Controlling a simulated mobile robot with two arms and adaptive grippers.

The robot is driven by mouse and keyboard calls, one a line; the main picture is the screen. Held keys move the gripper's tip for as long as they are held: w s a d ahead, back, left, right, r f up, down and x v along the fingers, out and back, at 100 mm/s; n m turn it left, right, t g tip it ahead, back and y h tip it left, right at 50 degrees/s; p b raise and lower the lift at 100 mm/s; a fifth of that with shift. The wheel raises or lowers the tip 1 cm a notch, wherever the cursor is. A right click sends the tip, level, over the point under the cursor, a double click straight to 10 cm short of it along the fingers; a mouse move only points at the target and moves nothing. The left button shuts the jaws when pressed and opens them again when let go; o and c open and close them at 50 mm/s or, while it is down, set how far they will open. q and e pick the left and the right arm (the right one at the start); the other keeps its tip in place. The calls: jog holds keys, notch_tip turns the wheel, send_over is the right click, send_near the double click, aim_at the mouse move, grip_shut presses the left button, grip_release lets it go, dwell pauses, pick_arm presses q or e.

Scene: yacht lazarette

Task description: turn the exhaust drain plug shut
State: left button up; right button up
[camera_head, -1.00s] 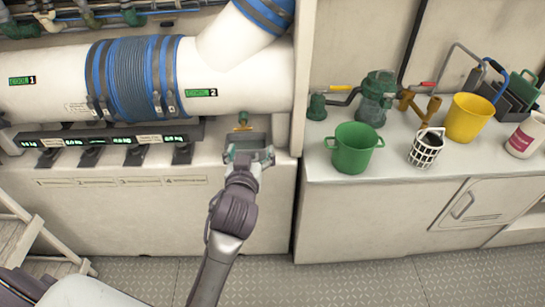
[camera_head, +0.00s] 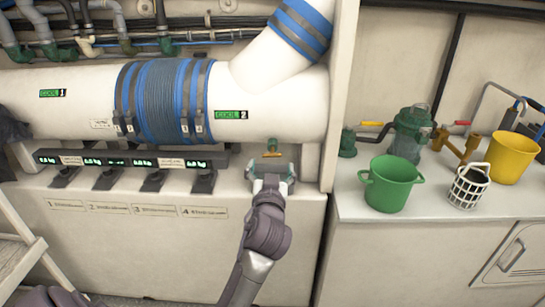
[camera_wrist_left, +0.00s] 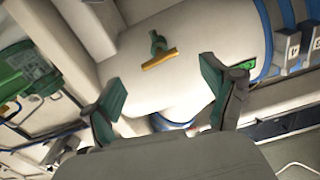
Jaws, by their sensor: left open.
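The exhaust drain plug (camera_head: 272,147) is a small green fitting with a yellow T-shaped handle under the right end of the white exhaust pipe (camera_head: 283,97). In the left wrist view the plug (camera_wrist_left: 158,47) stands out from the pipe, its yellow bar slightly slanted. My left gripper (camera_head: 271,168) is just below the plug in the head view. In the left wrist view the open left gripper (camera_wrist_left: 160,88) has its green-padded fingers spread either side of the plug, with nothing between the pads. The remaining distance is hard to judge. My right gripper is not identifiable.
A row of weight displays (camera_head: 130,161) sits left of the gripper on the ledge. A white upright panel (camera_head: 343,95) stands close to the right. The counter beyond holds a green bucket (camera_head: 389,187), a white basket (camera_head: 468,188) and a yellow bucket (camera_head: 512,157).

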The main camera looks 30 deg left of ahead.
aim_at(272, 156)
pick_arm(q)
jog(key=x, duration=0.5)
jog(key=shift+d, duration=0.1)
jog(key=c, duration=1.1)
jog(key=shift+m+p, duration=0.3)
jog(key=shift+p, duration=0.1)
jog(key=shift+m, duration=0.3)
pick_arm(e)
jog(key=shift+s+d+f, duration=0.1)
jog(key=shift+s+f, duration=0.85)
jog(key=shift+f, duration=0.2)
